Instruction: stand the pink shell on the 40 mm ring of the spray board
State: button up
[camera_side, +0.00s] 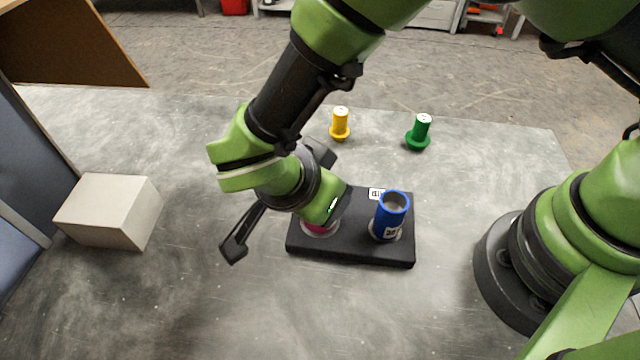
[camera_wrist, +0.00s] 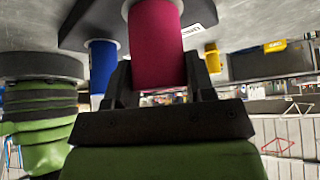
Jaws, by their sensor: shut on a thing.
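The pink shell (camera_wrist: 156,40) stands between my two fingers in the wrist view, and my gripper (camera_wrist: 160,82) is shut on it. In the side view only a low strip of the pink shell (camera_side: 318,229) shows below my wrist, at the left part of the black spray board (camera_side: 350,248). A pale ring edge (camera_side: 322,236) shows around its foot. The shell looks upright at that ring; whether it rests fully on it I cannot tell.
A blue shell (camera_side: 389,218) stands on the board's right part. A yellow shell (camera_side: 340,124) and a green shell (camera_side: 419,132) stand on the table behind the board. A pale block (camera_side: 109,211) lies at the left. The front of the table (camera_side: 250,310) is clear.

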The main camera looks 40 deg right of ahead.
jog(key=shift+f, duration=0.1)
jog(key=o, duration=1)
jog(key=v, duration=1)
